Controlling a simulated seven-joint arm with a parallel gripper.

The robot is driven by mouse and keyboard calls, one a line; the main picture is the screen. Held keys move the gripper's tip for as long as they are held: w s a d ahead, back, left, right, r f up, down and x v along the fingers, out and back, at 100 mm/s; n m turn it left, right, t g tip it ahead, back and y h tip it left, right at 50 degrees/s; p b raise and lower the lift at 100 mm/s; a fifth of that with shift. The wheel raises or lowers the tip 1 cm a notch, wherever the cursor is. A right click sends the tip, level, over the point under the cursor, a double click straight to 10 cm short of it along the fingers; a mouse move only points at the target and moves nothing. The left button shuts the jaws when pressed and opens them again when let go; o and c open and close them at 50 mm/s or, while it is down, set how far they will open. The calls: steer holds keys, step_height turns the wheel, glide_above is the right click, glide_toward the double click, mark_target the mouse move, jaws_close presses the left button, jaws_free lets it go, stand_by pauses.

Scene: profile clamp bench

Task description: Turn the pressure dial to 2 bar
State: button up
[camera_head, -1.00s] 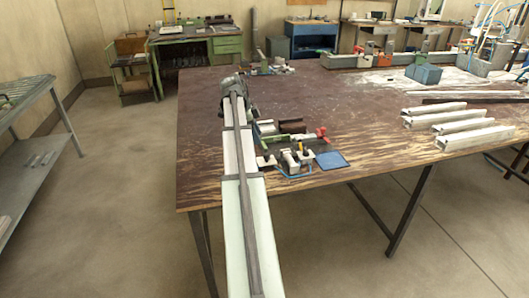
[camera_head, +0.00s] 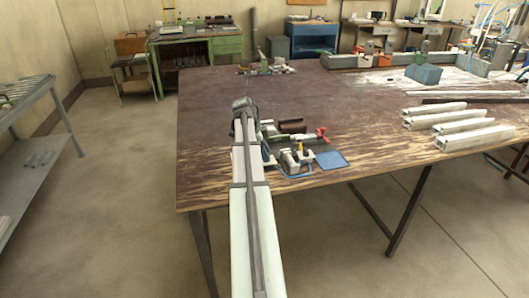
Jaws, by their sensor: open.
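The clamp fixture (camera_head: 296,160) sits near the front edge of the brown bench, with pale blocks, a small yellow-topped part and a blue hose at its base. I cannot make out a pressure dial or its reading at this size. Behind the fixture lie a dark brown cylinder (camera_head: 291,126) and a red handle (camera_head: 321,134). My gripper (camera_head: 243,105) is at the far end of my arm, left of the fixture and apart from the cylinder. My arm hides most of it, and its fingertips do not show clearly. I see nothing held in it.
A blue pad (camera_head: 330,160) lies right of the fixture. Several pale metal profiles (camera_head: 462,126) lie on the bench's right side. A blue-grey block (camera_head: 423,74) and another small fixture (camera_head: 265,66) are farther back. The bench middle (camera_head: 350,95) is clear.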

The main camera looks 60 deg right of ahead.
jaws_close()
